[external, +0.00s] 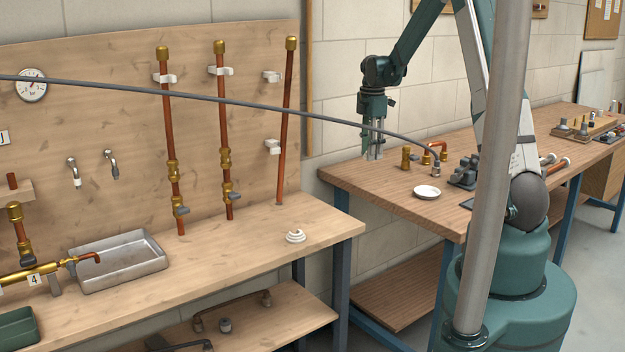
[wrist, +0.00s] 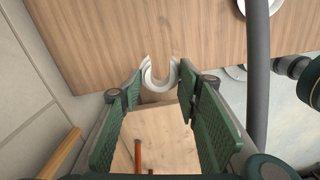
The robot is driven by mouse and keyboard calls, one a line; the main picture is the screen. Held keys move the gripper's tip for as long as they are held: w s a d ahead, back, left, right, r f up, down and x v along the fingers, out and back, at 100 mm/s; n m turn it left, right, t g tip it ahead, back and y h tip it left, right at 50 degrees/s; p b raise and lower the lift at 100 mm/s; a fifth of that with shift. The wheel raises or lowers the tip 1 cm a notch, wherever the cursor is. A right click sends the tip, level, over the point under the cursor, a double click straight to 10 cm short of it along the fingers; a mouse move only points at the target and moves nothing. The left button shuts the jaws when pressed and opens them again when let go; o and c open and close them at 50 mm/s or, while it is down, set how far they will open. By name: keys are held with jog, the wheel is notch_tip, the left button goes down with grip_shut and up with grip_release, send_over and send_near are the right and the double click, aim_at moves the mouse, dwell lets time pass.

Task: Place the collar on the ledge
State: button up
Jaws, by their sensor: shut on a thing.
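My gripper (external: 374,157) hangs in the air above the left end of the right-hand bench, fingers pointing down. In the wrist view, a white U-shaped piece (wrist: 160,84), apparently the collar, sits between the fingertips, its open side facing the top of the picture. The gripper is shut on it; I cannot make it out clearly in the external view. A small wooden ledge (external: 22,194) juts from the wooden panel at the far left, with a short copper stub on it. I cannot tell for certain that this is the task's ledge.
White stacked rings (external: 295,237) sit on the left bench (external: 250,275). A metal tray (external: 120,262) and upright copper pipes (external: 222,130) are further left. A grey hose (external: 250,103) crosses in front. A white dish (external: 427,192) and brass fittings (external: 406,157) are on the right bench.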

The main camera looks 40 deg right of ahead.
jog(key=a+b, duration=0.4)
jog(key=a, duration=2.9)
jog(key=s+a+f+n, duration=0.1)
jog(key=s+a, duration=0.1)
jog(key=a, duration=0.6)
jog(key=s+a+f, duration=0.2)
jog(key=s+a, duration=0.1)
jog(key=a, duration=0.6)
jog(key=s+a+f+n, duration=0.1)
jog(key=s+a, duration=0.1)
jog(key=a, duration=0.7)
jog(key=shift+s+a+f+n+p, duration=0.2)
jog(key=shift+f+n+p, duration=0.1)
jog(key=shift+f+p, duration=0.1)
send_over(239, 255)
jog(key=shift+f+b, duration=0.45)
jog(key=shift+f, duration=2.65)
jog(key=shift+f, duration=1.9)
jog(key=shift+f+b, duration=0.15)
jog(key=shift+b, duration=0.25)
